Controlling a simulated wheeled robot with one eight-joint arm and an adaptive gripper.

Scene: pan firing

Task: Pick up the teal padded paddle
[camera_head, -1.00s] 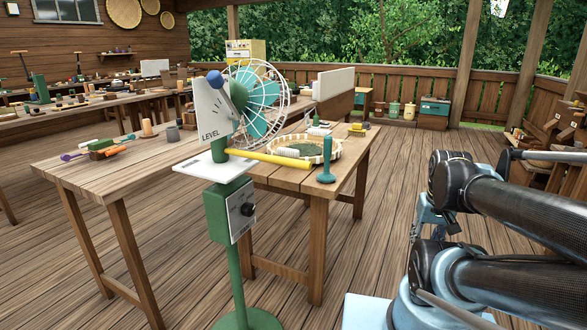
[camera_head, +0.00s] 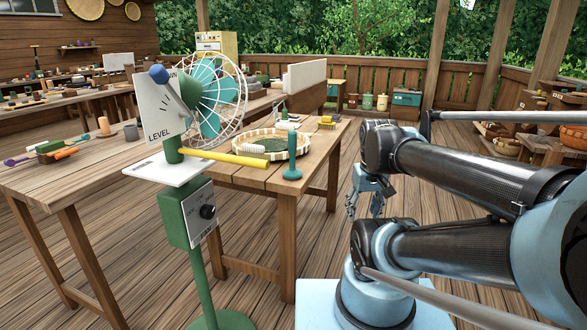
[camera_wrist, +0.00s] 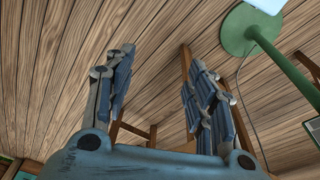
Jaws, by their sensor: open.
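A teal upright piece (camera_head: 292,157) with a round flat base stands at the near right corner of the wooden table (camera_head: 262,181); it looks like the padded paddle, handle up. The padding itself cannot be made out. My gripper (camera_head: 363,212) hangs to the right of the table, below its top and apart from the teal piece, with nothing in it. In the wrist view my gripper (camera_wrist: 157,50) has its two fingers spread, with only floor boards and table legs between and beyond them. The teal piece does not show there.
A green stand with a LEVEL dial (camera_head: 162,112) stands before the table, near a wire-caged fan (camera_head: 216,95). The floor (camera_head: 345,250) right of the table is open.

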